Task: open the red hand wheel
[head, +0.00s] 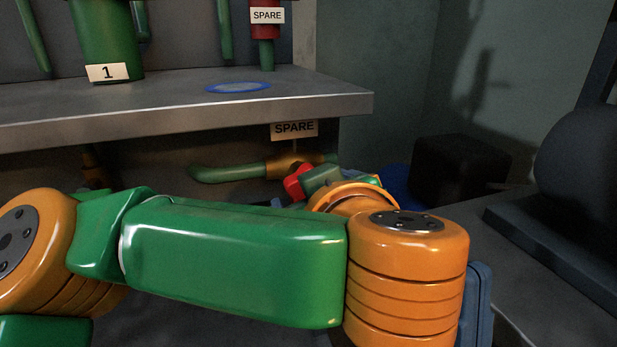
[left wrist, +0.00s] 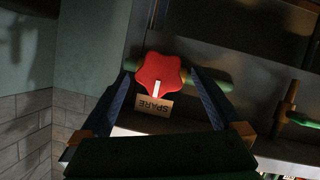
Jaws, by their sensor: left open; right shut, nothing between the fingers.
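The red hand wheel (left wrist: 162,72) is a lobed knob in the left wrist view, with an upside-down SPARE label (left wrist: 154,104) beside it. My left gripper (left wrist: 163,74) is open, one blue finger on each side of the wheel; I cannot tell whether they touch it. In the head view a small red part of the wheel (head: 297,182) shows at the pipe under the shelf, below a SPARE label (head: 294,129). My left arm hides much of that spot. Of my right gripper (head: 480,297), only a blue piece seems to show behind the orange joint, empty.
A grey metal shelf (head: 200,107) juts out above the lower pipe (head: 228,174). On it are a green cylinder (head: 105,35) labelled 1 and a blue-rimmed disc (head: 238,88). A second valve (left wrist: 287,108) stands right of the wheel in the left wrist view. A dark box (head: 462,170) stands at right.

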